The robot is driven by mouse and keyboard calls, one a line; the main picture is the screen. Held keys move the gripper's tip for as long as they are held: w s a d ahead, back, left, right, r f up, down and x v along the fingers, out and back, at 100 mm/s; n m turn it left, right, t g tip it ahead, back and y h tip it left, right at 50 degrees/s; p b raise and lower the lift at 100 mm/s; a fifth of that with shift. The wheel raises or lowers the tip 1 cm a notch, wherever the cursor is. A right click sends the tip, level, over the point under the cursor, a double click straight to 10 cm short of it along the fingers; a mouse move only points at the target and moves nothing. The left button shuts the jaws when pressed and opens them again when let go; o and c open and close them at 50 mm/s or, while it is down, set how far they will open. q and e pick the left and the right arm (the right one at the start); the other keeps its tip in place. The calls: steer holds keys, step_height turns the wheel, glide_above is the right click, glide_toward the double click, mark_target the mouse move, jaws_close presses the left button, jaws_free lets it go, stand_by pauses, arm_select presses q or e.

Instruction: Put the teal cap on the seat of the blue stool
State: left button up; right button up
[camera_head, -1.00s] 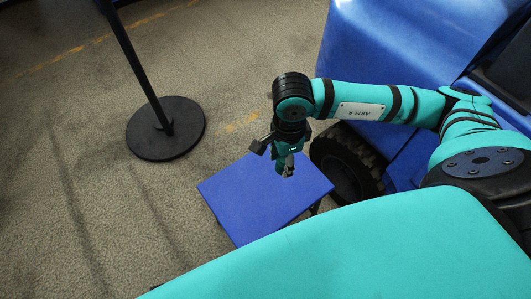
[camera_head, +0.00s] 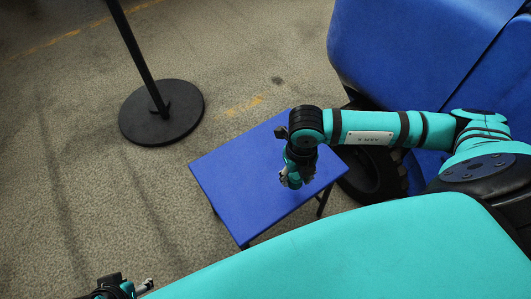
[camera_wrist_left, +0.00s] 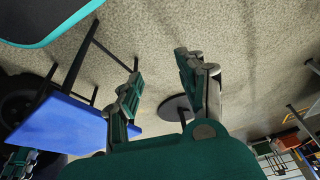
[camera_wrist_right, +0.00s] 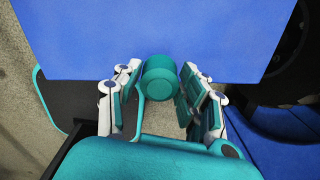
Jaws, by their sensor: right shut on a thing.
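The blue stool (camera_head: 235,190) stands on the floor, and its flat seat is bare in the head view. My right gripper (camera_head: 295,180) is over the right part of the seat, pointing down. In the right wrist view the teal cap (camera_wrist_right: 160,76) is between the fingers of my right gripper (camera_wrist_right: 157,85), which is shut on it. The seat (camera_wrist_right: 100,35) lies beyond it there; the gap cannot be judged. My left gripper (camera_head: 135,288) is at the lower left edge of the head view. In the left wrist view the left gripper (camera_wrist_left: 160,85) is open and empty.
A black post on a round base (camera_head: 161,118) stands on the floor left of the stool. A big blue machine body (camera_head: 400,60) with a dark wheel (camera_head: 378,178) is right of the stool.

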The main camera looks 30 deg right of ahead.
steer(key=w, duration=0.2)
steer(key=w+a, duration=0.1)
steer(key=w, duration=0.2)
steer(key=w+b, duration=0.1)
steer(key=w, duration=0.1)
steer(key=shift+w+a+f, duration=0.2)
steer(key=shift+a+f, duration=0.2)
glide_above(263, 159)
steer(key=shift+f+b, duration=0.25)
steer(key=shift+b, duration=0.15)
step_height(263, 159, down, 3)
steer(key=shift+f+b, duration=0.15)
steer(key=shift+b, duration=0.45)
arm_select(q)
steer(key=w+d+r+t, duration=0.1)
steer(key=w+r+t, duration=0.1)
steer(key=w, duration=0.3)
steer(key=w+d+r+t+h, duration=0.1)
steer(key=w+d+t, duration=0.1)
steer(key=w+t, duration=0.2)
steer(key=shift+w+d+r+h, duration=0.3)
steer(key=shift+w+r, duration=0.1)
steer(key=shift+w, duration=0.55)
